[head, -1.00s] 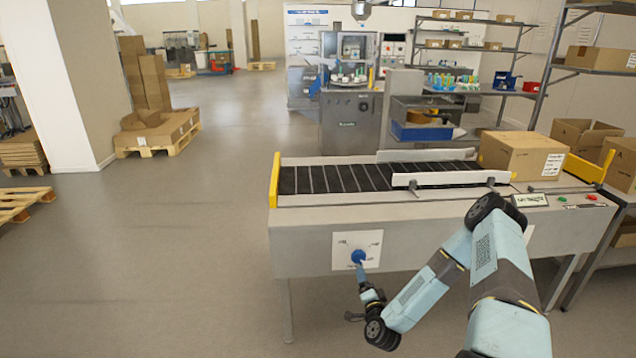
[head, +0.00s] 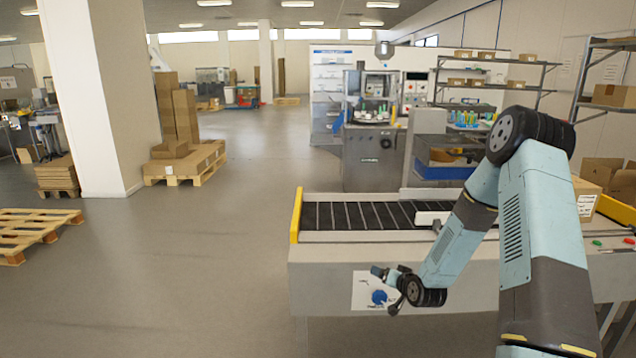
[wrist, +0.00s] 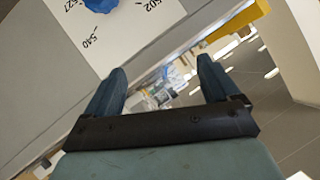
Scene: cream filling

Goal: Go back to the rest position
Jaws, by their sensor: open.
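My gripper (head: 381,273) is in front of the conveyor's front panel in the head view, beside the white plate (head: 362,290) with the blue knob (head: 378,297). In the wrist view, my gripper's two fingers (wrist: 162,92) stand wide apart with nothing between them. The blue knob (wrist: 101,4) and its plate (wrist: 115,30) with printed numbers show at the top left there, apart from the fingers.
The conveyor (head: 330,250) with a yellow end guard (head: 297,214) stands in front of me. A carton (head: 587,200) sits at its right, partly behind my arm. A pallet with boxes (head: 186,162) stands back left. The floor at left is mostly free.

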